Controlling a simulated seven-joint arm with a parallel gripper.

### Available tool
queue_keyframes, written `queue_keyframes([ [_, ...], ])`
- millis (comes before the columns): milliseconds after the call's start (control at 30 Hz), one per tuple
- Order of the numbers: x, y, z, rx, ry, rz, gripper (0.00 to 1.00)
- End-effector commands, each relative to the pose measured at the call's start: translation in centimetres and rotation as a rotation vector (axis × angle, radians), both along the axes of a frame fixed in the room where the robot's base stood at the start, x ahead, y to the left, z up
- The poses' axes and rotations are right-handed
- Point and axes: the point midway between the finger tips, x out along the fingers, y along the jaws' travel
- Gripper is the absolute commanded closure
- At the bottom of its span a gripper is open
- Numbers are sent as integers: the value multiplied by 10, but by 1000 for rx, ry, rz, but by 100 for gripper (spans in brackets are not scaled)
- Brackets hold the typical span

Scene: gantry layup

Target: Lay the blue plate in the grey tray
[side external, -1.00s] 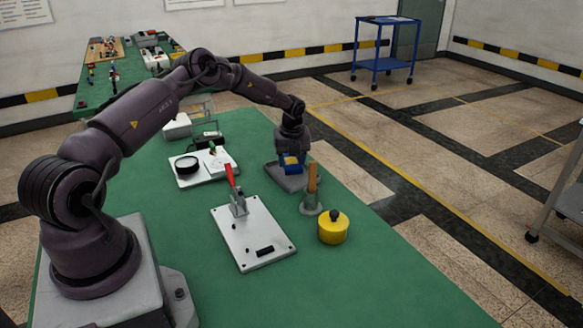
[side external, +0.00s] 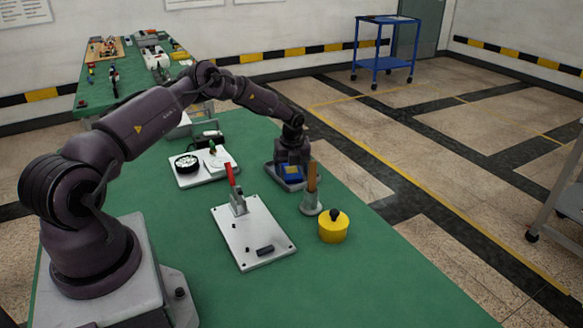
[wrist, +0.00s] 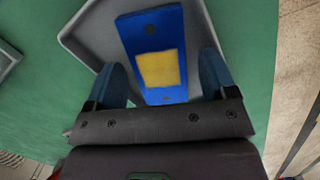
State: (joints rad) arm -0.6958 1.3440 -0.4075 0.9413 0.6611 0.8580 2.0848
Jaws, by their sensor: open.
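The blue plate (wrist: 148,38), with a yellow patch (wrist: 160,70) on it, is over the floor of the grey tray (wrist: 88,38) in the wrist view. It looks low in the tray, but whether it lies fully flat is hard to tell. In the side view the plate (side external: 292,173) shows below my gripper (side external: 291,166), inside the outline of the tray (side external: 272,177). My gripper (wrist: 160,60) is open, one finger on each side of the plate, with gaps between fingers and plate.
A wooden-handled tool in a grey stand (side external: 311,190) is close to the tray's right. A yellow knobbed cylinder (side external: 333,227) and a white plate with a red-handled clamp (side external: 252,237) are nearer the camera. A white board with parts (side external: 203,170) is left of the tray.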

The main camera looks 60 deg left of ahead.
Motion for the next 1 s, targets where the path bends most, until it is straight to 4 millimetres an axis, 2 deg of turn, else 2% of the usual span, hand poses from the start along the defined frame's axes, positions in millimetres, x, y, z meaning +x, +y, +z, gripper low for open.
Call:
queue_keyframes([
  [167, 0, -1, 15, 2, -2, 0, 22],
  [600, -4, -14, 102, 1, -3, 0, 22],
  [800, -5, -18, 122, 1, -3, 3, 22],
  [867, -4, -24, 131, 5, -9, 17, 22],
  [967, -3, -43, 160, 22, -36, 78, 22],
  [1000, -4, -56, 176, 29, -53, 118, 22],
])
